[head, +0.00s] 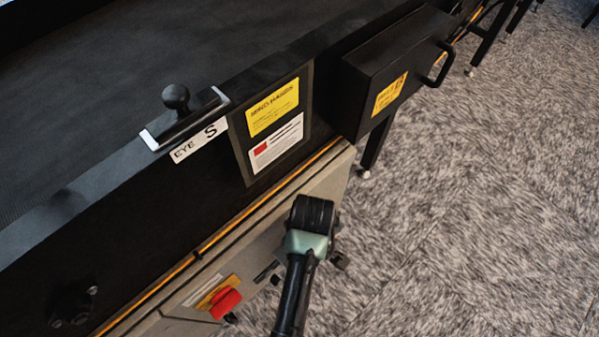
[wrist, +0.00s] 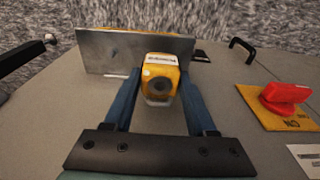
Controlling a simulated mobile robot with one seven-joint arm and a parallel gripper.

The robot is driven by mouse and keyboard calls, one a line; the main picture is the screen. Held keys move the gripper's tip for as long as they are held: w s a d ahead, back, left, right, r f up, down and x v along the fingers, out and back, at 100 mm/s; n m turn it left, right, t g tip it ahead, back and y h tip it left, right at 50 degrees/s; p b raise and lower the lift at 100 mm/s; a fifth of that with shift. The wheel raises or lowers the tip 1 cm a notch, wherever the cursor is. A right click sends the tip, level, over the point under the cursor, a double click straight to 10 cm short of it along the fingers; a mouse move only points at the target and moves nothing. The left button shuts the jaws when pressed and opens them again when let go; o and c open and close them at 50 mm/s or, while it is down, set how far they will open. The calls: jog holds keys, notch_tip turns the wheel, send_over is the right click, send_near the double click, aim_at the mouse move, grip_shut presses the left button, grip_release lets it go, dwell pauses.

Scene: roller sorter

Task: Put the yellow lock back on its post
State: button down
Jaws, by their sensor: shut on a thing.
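The yellow lock (wrist: 160,78) shows in the wrist view between the two blue fingers of my gripper (wrist: 157,92), which is shut on it. It has a pale label on top and a dark round spot on the face toward the camera. A grey metal plate (wrist: 110,50) stands just beyond the lock. I cannot tell whether the lock touches it. I cannot make out the post. In the head view my wrist hides the fingers and the lock, over the beige panel (head: 262,240) on the machine's side.
A red rotary switch (head: 225,303) on a yellow plate sits on the panel; it also shows at the right of the wrist view (wrist: 285,97). A black handle (wrist: 243,50) stands near the panel's far edge. A black box (head: 385,70) juts out beyond. Carpet (head: 480,230) lies open on the right.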

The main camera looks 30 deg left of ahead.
notch_tip(320, 180, up, 7)
jog(key=p, duration=0.3)
jog(key=shift+r+p, duration=2.05)
jog(key=shift+p, duration=0.6)
